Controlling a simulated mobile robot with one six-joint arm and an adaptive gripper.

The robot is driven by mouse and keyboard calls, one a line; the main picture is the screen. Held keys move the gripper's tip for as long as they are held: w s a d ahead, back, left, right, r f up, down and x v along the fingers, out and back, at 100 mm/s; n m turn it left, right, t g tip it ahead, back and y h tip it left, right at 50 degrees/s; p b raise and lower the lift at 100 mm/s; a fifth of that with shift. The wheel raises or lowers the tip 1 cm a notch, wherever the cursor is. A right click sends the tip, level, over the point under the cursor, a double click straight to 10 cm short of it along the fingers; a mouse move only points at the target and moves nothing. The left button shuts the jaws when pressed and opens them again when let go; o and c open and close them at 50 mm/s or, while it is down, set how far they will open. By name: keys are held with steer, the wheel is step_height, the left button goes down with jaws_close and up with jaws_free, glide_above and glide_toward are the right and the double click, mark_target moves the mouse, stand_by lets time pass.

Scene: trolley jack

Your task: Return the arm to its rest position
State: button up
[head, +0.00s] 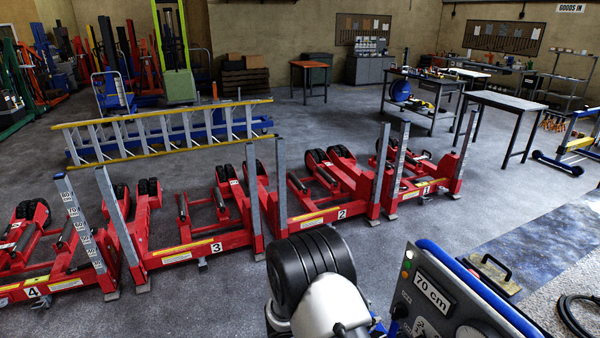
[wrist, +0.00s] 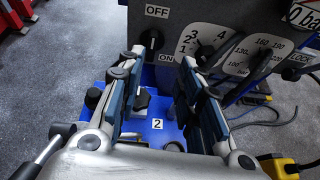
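My gripper (wrist: 163,68) shows in the wrist view with its two blue-padded fingers spread apart and nothing between them. Beyond the fingertips is a grey control panel (wrist: 172,20) with a black OFF/ON knob (wrist: 152,42) just past the left fingertip. I cannot tell whether the finger touches the knob. In the head view my arm, with a black rounded joint and a pale link, rises at the bottom centre, left of the control panel, which has a "70 cm" display (head: 433,292). The gripper's fingers cannot be made out there.
A blue surface marked 2 (wrist: 157,124) lies below the fingers. Numbered red jack units (head: 200,248) stand left and ahead of my arm. A black cable (head: 570,315) lies at right. Grey floor (head: 440,230) is open beyond the panel.

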steer(key=s+d+r+m+g+y, duration=0.1)
steer(key=s+r+m+g+y, duration=0.1)
steer(key=s+r+m, duration=0.55)
steer(key=s+d+r+m+g+y, duration=0.25)
steer(key=s+r, duration=0.25)
steer(key=r, duration=0.6)
steer(key=s+a+r+m+t+y, duration=0.2)
steer(key=s+a+r+m+y, duration=0.2)
steer(key=s, duration=0.4)
steer(key=s+a+r+m+t+y, duration=0.3)
steer(key=s+a+r+m+y, duration=0.1)
steer(key=s+m, duration=0.3)
steer(key=shift+s+a+r, duration=0.5)
steer(key=shift+s+a, duration=0.3)
steer(key=shift+s, duration=0.3)
